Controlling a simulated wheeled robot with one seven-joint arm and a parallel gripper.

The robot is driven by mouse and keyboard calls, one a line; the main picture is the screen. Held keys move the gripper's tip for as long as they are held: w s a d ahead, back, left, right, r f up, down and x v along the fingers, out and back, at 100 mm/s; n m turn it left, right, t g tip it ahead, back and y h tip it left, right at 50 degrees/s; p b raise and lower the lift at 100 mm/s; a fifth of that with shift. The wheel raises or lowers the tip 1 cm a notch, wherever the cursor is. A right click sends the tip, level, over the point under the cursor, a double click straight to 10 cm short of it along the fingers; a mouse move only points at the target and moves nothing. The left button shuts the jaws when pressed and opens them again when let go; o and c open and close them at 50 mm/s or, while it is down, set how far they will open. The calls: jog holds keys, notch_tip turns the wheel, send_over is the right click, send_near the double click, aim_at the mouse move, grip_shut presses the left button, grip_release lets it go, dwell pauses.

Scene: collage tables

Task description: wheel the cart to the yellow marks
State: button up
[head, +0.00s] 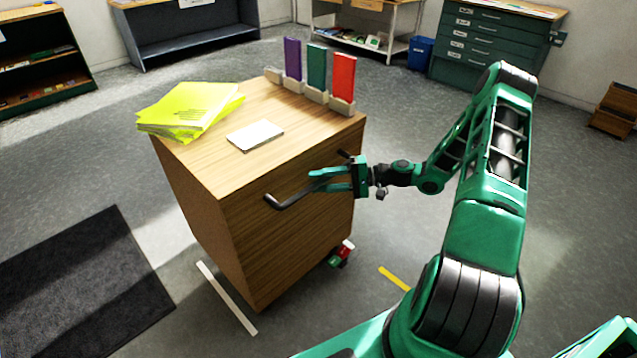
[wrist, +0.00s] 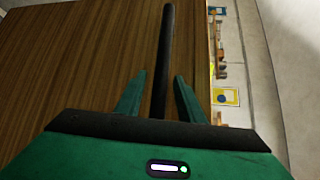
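The cart is a wooden box (head: 290,240) with a black bar handle (head: 285,198) across its near face; the handle also runs up the middle of the wrist view (wrist: 166,45). My gripper (head: 318,180) is at the handle, toward its right part. In the wrist view its two green fingers (wrist: 159,78) stand on either side of the bar, with a gap on each side, so it looks open around it. One short yellow mark (head: 394,278) shows on the floor right of the cart, partly hidden by my arm.
On the cart top lie yellow papers (head: 190,105), a white pad (head: 255,135) and upright purple, teal and red pieces (head: 317,70) in holders. A red-and-green item (head: 342,254) is at the cart's lower right. A white strip (head: 227,298) and dark mat (head: 80,285) lie left.

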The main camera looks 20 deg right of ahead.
jog(key=shift+w+a, duration=0.1)
jog(key=shift+a, duration=0.05)
grip_shut()
